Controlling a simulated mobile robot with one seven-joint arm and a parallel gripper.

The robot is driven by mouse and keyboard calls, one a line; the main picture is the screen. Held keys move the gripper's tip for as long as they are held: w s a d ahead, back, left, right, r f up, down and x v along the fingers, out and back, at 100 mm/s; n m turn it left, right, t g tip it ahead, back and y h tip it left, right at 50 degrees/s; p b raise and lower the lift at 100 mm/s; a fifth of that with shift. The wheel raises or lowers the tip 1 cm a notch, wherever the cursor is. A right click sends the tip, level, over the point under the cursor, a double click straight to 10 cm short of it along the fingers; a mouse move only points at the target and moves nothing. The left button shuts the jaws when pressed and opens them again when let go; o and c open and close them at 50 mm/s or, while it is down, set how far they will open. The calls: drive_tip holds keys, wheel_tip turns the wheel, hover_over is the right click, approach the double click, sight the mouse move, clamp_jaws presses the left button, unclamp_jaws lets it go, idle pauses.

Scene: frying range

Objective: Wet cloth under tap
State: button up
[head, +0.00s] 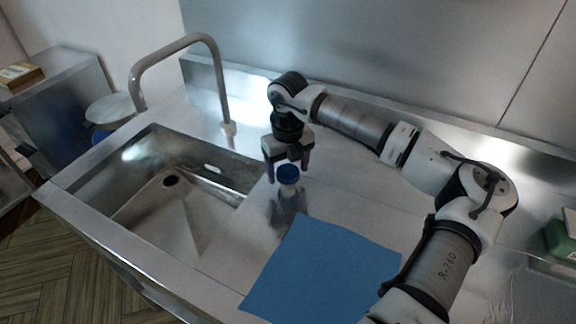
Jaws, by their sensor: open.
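A blue cloth (322,268) lies flat on the steel counter to the right of the sink. The tap (207,72) is a curved grey pipe that rises behind the sink (180,205) and arches over it to the left. No water shows at its spout. My gripper (287,172) points down, open, over the counter just right of the sink, behind the cloth and apart from it.
A green and white object (560,236) sits at the right edge. A steel cabinet (62,95) with a brown box (20,74) on top stands at the left. A steel wall runs behind the counter. The sink basin looks empty.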

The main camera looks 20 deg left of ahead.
drive_tip(key=shift+c, duration=0.2)
drive_tip(key=c, duration=0.9)
drive_tip(key=shift+c, duration=0.2)
drive_tip(key=shift+b, duration=0.3)
drive_tip(key=shift+f+n+b, duration=0.25)
drive_tip(key=shift+n+b, duration=0.55)
drive_tip(key=shift+b, duration=0.35)
drive_tip(key=shift+n+b, duration=0.8)
drive_tip(key=shift+b, duration=0.2)
drive_tip(key=shift+r+n+b, duration=0.15)
drive_tip(key=shift+n+b, duration=0.75)
drive_tip(key=shift+n, duration=0.35)
drive_tip(key=shift+r+n+b, duration=0.15)
drive_tip(key=shift+n+b, duration=0.7)
drive_tip(key=shift+n, duration=0.4)
